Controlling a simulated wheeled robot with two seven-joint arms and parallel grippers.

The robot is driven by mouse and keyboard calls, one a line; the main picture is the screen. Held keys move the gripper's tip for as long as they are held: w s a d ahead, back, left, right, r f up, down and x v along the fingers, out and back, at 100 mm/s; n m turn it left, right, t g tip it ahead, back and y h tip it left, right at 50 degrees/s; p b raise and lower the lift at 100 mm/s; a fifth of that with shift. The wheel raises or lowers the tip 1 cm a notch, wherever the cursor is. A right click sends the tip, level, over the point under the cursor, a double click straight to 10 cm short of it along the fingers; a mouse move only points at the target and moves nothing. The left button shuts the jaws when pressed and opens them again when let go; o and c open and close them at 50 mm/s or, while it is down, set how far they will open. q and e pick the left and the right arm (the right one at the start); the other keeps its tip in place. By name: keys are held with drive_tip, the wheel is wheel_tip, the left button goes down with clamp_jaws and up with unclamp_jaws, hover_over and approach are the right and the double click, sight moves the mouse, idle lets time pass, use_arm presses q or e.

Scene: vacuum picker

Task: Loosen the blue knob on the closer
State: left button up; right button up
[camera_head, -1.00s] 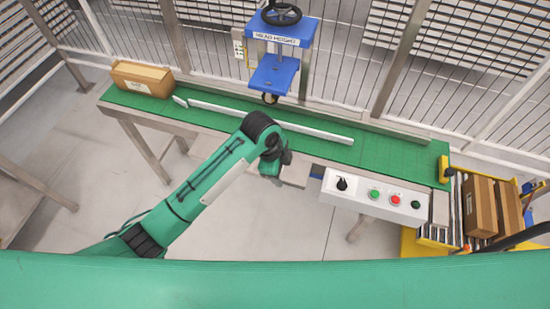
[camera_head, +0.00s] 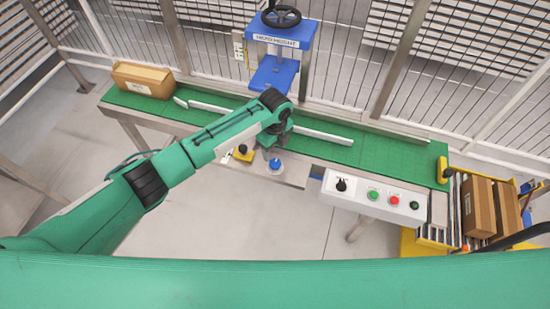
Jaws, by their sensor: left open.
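A small blue knob (camera_head: 276,165) sits on a grey plate at the front edge of the conveyor, just left of the control box. The blue closer (camera_head: 272,75), labelled HEAD HEIGHT, stands over the belt behind it with a black handwheel (camera_head: 281,16) on top. My left arm comes in from the left, and my left gripper (camera_head: 270,142) is open, a little behind the blue knob and apart from it in the picture. Its fingers are mostly hidden by the wrist. My right gripper is not in view.
A yellow part (camera_head: 243,153) lies left of the knob. The control box (camera_head: 374,196) has a black selector and several buttons. A carton (camera_head: 142,78) sits on the green belt (camera_head: 400,160) at the left, and cartons (camera_head: 480,207) stand on rollers at the right. White guide rails cross the belt.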

sight(275, 163)
use_arm(q)
wheel_tip(275, 163, down, 6)
drive_tip(key=shift+f, duration=0.6)
drive_tip(key=c, duration=1)
